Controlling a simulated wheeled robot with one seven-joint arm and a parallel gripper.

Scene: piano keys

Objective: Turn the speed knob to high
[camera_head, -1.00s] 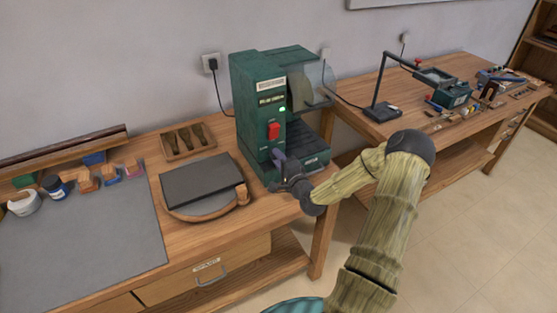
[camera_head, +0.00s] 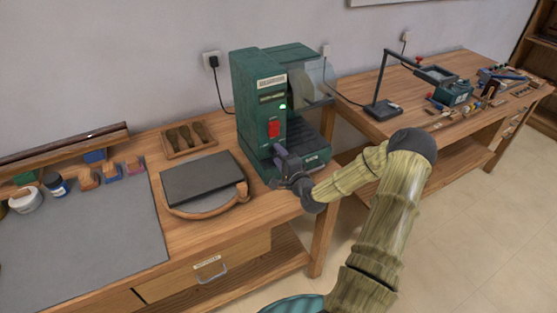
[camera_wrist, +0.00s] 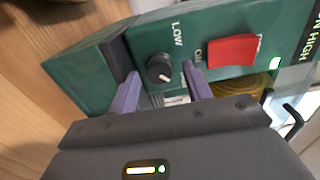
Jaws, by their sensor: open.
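The speed knob (camera_wrist: 160,68) is a small, dark, round knob on the green front panel of the machine (camera_head: 258,90), seen in the wrist view. The word LOW is printed beside it; a pale mark shows on its face, but its exact setting is hard to tell. My gripper (camera_wrist: 160,71) is open, with one purple finger on each side of the knob. I cannot tell whether either finger touches it. In the head view my gripper (camera_head: 281,153) is at the lower front of the machine and hides the knob.
A red switch (camera_wrist: 233,50) and a lit green lamp (camera_wrist: 273,64) are close to the knob on the panel. A dark slab (camera_head: 203,180) lies on the bench left of the machine. A second bench (camera_head: 430,120) with a lamp and tools stands to the right.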

